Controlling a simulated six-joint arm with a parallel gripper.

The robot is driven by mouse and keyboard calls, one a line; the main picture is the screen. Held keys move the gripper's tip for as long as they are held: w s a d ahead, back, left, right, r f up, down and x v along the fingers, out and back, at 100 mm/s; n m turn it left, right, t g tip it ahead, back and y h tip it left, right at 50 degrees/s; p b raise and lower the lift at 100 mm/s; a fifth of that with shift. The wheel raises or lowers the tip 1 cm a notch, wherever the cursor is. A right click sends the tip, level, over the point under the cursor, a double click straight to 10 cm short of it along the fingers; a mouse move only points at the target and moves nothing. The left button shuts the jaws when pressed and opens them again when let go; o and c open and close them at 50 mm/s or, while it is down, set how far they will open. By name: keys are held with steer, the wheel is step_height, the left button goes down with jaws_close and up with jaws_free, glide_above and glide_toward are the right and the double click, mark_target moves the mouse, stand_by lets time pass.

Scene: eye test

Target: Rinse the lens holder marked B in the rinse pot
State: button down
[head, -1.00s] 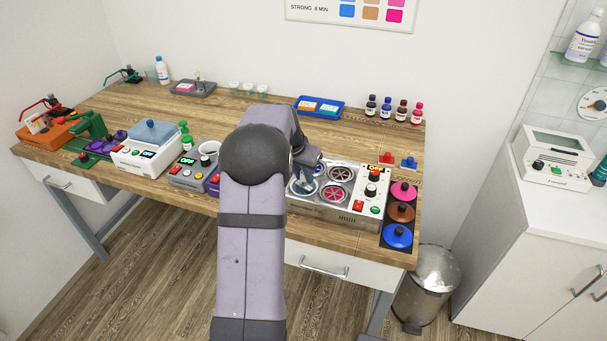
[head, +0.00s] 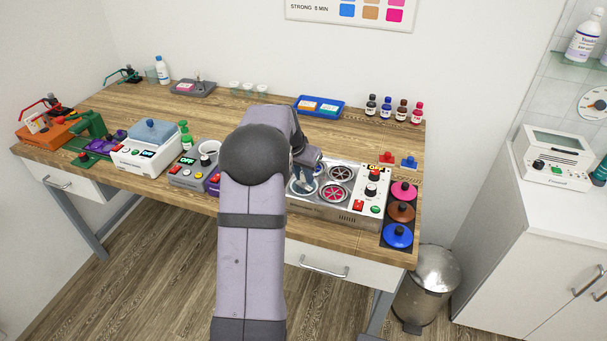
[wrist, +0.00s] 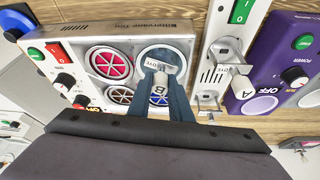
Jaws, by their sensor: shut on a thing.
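My gripper (wrist: 163,84) is shut on the lens holder marked B (wrist: 159,90), whose pale tab with the letter B shows between the blue fingers in the wrist view. In the head view my gripper (head: 304,172) is over the left part of the tinting unit, and the holder is mostly hidden there. In the wrist view the holder's far end lies across a clear, uncoloured round pot (wrist: 146,54), which looks like the rinse pot. I cannot tell whether the lens is under the liquid or just above it.
Beside the clear pot are a pink pot (wrist: 108,63), a brownish pot (wrist: 118,96) and a blue pot, partly hidden. A holder marked A (wrist: 241,88) is at the right. Pink (head: 403,190), brown and blue lids lie on a dark mat.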

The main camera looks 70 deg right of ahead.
stand_by(0.4)
steer(key=shift+r+p, duration=2.8)
steer(key=shift+r, duration=1)
steer(key=shift+w, duration=0.1)
steer(key=w+a+r+n+t+y+p, duration=0.15)
steer(key=w+a+n, duration=0.35)
steer(key=w+a, duration=0.75)
steer(key=w+a+n+t+p, duration=0.25)
steer(key=w+a+n, duration=0.25)
steer(key=w+a, duration=0.7)
steer(key=w+a+n+y+p, duration=0.1)
steer(key=a+n, duration=0.2)
steer(key=a, duration=0.8)
steer(key=w+a+r+n+t+y+p, duration=0.15)
steer(key=a+n, duration=0.25)
steer(key=a, duration=0.6)
steer(key=w+a+n+y+p, duration=0.1)
steer(key=a+n+p, duration=0.15)
steer(key=a, duration=0.85)
step_height(320, 180, down, 8)
steer(key=b, duration=0.9)
steer(key=shift+w+d+f, duration=0.15)
steer(key=shift+w+d, duration=0.1)
steer(key=shift+w, duration=0.05)
